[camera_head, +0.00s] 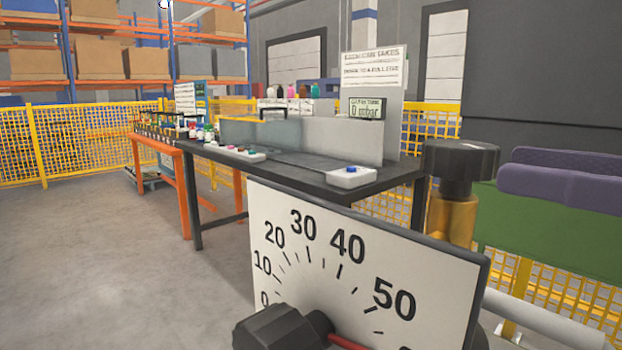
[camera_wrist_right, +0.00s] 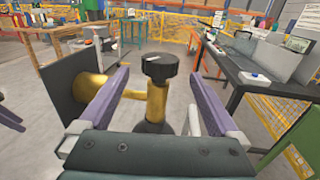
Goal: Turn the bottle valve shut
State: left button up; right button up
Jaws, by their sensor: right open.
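The bottle valve has a black round knob (camera_head: 460,160) on a brass body (camera_head: 451,215), upright at right of centre in the head view. In the right wrist view the knob (camera_wrist_right: 159,67) stands ahead, with the brass body (camera_wrist_right: 157,103) below it. My right gripper (camera_head: 508,168), with purple fingers and a green palm, comes in from the right, close beside the knob. It is open and empty. In the wrist view its fingers lie left and right of the valve, with gaps visible. My left gripper does not show.
A large white dial plate (camera_head: 365,265), marked with numbers, stands left of the valve, with a black knob (camera_head: 283,328) at its front. A dark workbench (camera_head: 300,180) with a small readout (camera_head: 367,108) stands behind. Yellow mesh fencing (camera_head: 80,145) lies further back. The left floor is clear.

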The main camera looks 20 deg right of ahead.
aim_at(447, 142)
jog(key=p+x, duration=0.1)
jog(key=x, duration=0.1)
jog(key=p+x, duration=0.1)
jog(key=x, duration=0.2)
jog(key=p+x, duration=0.1)
jog(key=x, duration=0.1)
jog(key=shift+w+a+r, duration=0.1)
jog(key=shift+w+r, duration=0.05)
jog(key=shift+r, duration=0.15)
jog(key=shift+f+p+x, duration=0.2)
jog(key=shift+p+x, duration=0.15)
jog(key=shift+x, duration=0.7)
